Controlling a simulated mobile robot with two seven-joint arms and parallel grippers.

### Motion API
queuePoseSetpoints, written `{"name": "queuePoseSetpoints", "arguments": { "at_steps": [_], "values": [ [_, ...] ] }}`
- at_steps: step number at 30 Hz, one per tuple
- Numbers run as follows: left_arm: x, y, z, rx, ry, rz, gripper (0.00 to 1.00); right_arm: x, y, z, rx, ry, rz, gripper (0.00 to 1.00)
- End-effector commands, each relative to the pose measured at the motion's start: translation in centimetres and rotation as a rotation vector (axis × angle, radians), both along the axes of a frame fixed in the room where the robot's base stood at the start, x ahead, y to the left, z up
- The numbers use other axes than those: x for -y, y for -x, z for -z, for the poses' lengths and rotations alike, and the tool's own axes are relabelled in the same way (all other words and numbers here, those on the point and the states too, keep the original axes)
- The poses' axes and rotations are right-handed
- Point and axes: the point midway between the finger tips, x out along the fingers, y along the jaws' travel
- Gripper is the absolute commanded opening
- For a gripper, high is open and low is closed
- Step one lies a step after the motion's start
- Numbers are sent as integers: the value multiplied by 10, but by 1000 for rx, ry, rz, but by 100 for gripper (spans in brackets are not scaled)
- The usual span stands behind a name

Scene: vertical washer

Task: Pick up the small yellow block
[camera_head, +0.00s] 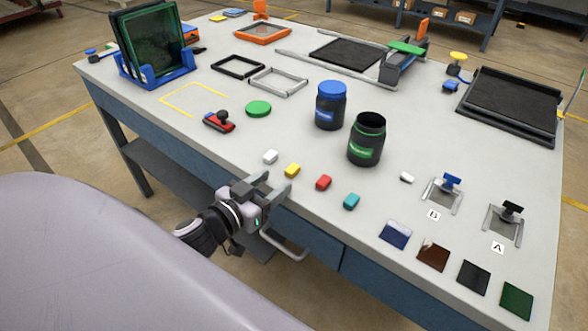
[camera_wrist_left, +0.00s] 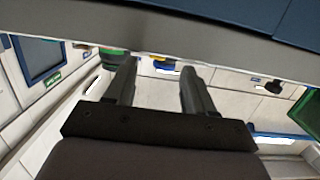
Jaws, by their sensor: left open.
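The small yellow block (camera_head: 292,170) lies on the grey workbench (camera_head: 230,150) near its front edge, between a white block (camera_head: 270,157) and a red block (camera_head: 323,182). My left gripper (camera_head: 277,182) is open, with nothing seen between its fingers. It is at the bench's front edge, just short of the yellow block and apart from it, fingers pointing toward the bench. In the left wrist view both fingers (camera_wrist_left: 158,86) stand apart, with the bench edge (camera_wrist_left: 180,45) across the top. I cannot make out the block for certain there. My right gripper is out of view.
A teal block (camera_head: 351,201) lies right of the red one. Dark jars (camera_head: 367,139) with blue (camera_head: 332,88) and green labels stand behind. A green disc (camera_head: 258,109) and a red-and-black tool (camera_head: 219,122) lie farther left. A drawer handle (camera_head: 290,247) sticks out below the gripper.

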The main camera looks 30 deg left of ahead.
Motion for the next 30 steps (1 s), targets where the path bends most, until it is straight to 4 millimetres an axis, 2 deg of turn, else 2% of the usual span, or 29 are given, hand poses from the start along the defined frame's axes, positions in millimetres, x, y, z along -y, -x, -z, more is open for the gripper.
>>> {"name": "queuePoseSetpoints", "arguments": {
  "at_steps": [12, 23, 24, 26, 28, 29, 30],
  "values": [
    [6, -43, 1, 1, -1, -1, 53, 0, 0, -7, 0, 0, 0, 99],
    [6, -49, 3, 0, -1, 0, 53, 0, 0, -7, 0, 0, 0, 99],
    [6, -49, 3, 0, 0, 0, 47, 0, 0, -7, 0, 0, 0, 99],
    [6, -49, 3, -1, 0, 0, 27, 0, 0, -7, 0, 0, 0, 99],
    [6, -49, 3, 0, 0, 0, 5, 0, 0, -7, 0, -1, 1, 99],
    [6, -49, 3, -1, 0, 0, 0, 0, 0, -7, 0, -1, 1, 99],
    [6, -49, 3, -1, 0, 0, 0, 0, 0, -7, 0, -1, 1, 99]
  ]
}}
